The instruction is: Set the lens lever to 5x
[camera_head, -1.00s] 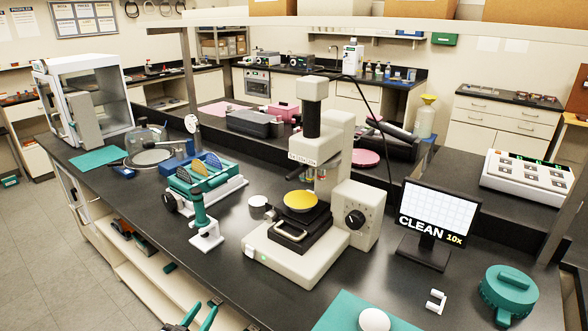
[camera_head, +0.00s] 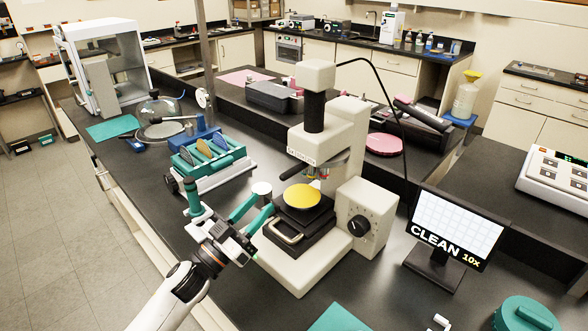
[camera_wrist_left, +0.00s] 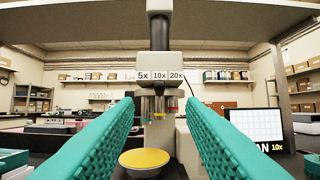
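In the left wrist view, a label strip (camera_wrist_left: 160,76) reads 5x, 10x, 20x. The monitor (camera_head: 453,228) reads CLEAN 10x. My left gripper (camera_head: 262,202) is open and empty, in front of the profiler at the stage's left. Its teal fingers (camera_wrist_left: 160,103) flank the lenses in the wrist view, apart from them. My right gripper is out of view.
A teal rack of discs (camera_head: 208,152) stands left of the profiler, close to my left arm. A dome-covered plate (camera_head: 160,130) is farther back. Bare bench lies between profiler and monitor.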

